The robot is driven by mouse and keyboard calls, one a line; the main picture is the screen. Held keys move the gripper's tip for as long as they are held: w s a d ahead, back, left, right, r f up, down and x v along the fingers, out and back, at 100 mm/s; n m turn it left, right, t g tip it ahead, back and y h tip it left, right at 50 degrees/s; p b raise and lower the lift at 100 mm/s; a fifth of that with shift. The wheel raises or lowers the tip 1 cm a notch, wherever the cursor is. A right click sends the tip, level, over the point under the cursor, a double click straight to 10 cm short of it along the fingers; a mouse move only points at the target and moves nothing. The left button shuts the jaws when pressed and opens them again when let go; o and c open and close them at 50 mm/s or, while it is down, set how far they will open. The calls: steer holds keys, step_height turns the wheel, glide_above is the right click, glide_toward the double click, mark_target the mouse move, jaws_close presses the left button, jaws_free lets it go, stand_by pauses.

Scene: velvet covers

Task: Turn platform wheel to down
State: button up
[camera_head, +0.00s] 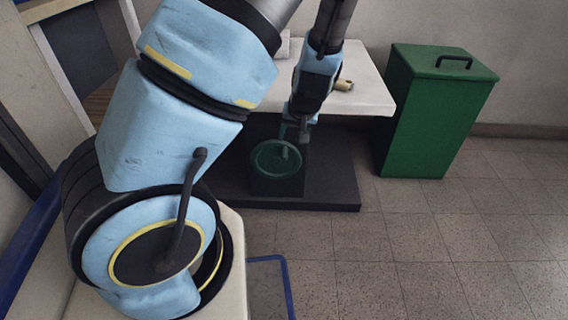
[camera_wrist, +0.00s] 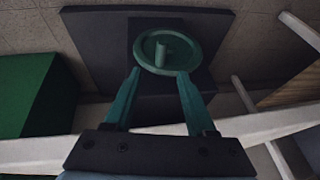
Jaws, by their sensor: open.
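The platform wheel is a green round handwheel (camera_head: 276,158) with a knob, on a dark block (camera_head: 278,186) standing on a wide dark base plate (camera_head: 333,187). In the wrist view the wheel (camera_wrist: 152,62) lies just beyond the fingertips, its knob standing up near the middle. My gripper (camera_head: 293,133) hangs above the wheel in the head view. In the wrist view my gripper (camera_wrist: 158,80) has its two green fingers spread apart, near the wheel's lower rim. Nothing is held between them. I cannot tell whether a fingertip touches the rim.
A white table (camera_head: 371,95) stands behind the wheel, with a small beige object (camera_head: 344,85) on top. A green lidded bin (camera_head: 430,120) with a black handle stands to the right. The tiled floor (camera_head: 440,240) at the front right is clear.

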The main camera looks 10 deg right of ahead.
mark_target(286, 153)
steer(key=b+x, duration=0.3)
steer(key=x, duration=0.7)
steer(key=shift+f+b, duration=0.1)
steer(key=shift+b, duration=0.3)
jaws_close()
steer(key=shift+d, duration=0.25)
stand_by(0.6)
